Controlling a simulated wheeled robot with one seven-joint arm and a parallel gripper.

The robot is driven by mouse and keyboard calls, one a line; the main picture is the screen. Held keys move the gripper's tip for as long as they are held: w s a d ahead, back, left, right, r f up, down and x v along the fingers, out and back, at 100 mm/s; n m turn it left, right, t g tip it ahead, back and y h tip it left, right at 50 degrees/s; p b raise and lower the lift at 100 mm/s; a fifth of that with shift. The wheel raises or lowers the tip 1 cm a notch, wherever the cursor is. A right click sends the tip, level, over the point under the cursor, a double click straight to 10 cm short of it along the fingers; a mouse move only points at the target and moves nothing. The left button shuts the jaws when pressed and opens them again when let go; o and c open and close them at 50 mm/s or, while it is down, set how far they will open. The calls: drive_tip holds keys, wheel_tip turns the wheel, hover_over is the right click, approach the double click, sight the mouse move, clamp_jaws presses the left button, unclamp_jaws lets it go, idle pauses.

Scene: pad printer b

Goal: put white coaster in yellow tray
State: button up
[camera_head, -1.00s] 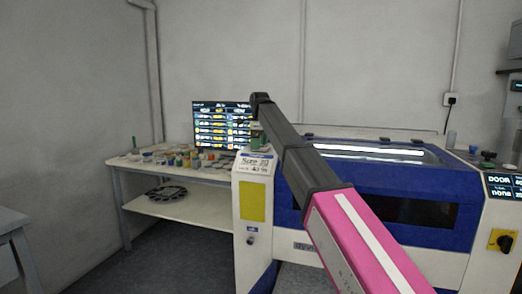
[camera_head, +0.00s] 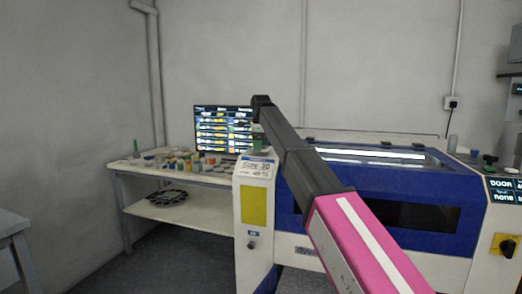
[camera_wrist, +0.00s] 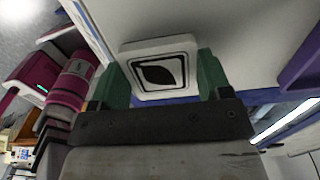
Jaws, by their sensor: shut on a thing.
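The white coaster (camera_wrist: 158,68) is square with rounded corners and a black leaf-like print inside a black square outline. In the wrist view it sits between the green fingers of my gripper (camera_wrist: 160,80), which is shut on it. In the head view, my gripper (camera_head: 257,128) is at the far end of my arm, by the top left corner of the blue and white machine; the coaster cannot be made out there. I cannot identify a yellow tray in either view.
The blue and white machine (camera_head: 256,205) has a yellow panel (camera_head: 255,206) on its front. Behind it at left, a table (camera_head: 128,166) holds several small jars and a screen (camera_head: 222,128). A grey table edge (camera_head: 12,222) shows at far left. Floor between them is clear.

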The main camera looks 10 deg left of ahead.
drive_tip(key=shift+n, duration=0.3)
drive_tip(key=r, duration=0.5)
drive_tip(key=w+r, duration=0.1)
drive_tip(key=r, duration=0.2)
drive_tip(key=shift+a+r, duration=0.15)
drive_tip(key=shift+r, duration=0.15)
drive_tip(key=w+a+r+n, duration=0.1)
drive_tip(key=w+a+n, duration=0.2)
drive_tip(key=w+n, duration=1.65)
drive_tip(key=w+d+f, duration=0.2)
drive_tip(key=w, duration=0.1)
drive_tip(key=w+d+f+m, duration=0.1)
drive_tip(key=w+d+f, duration=0.1)
drive_tip(key=w, duration=0.2)
drive_tip(key=w+d+f+m, duration=0.1)
drive_tip(key=w+d+f, duration=0.1)
drive_tip(key=w, duration=0.2)
drive_tip(key=shift+w+d+f, duration=0.1)
drive_tip(key=shift+w+f, duration=0.05)
drive_tip(key=shift+w, duration=0.1)
drive_tip(key=shift+d+f, duration=0.1)
drive_tip(key=shift+f, duration=1.95)
drive_tip(key=shift+f, duration=0.15)
drive_tip(key=o, duration=1)
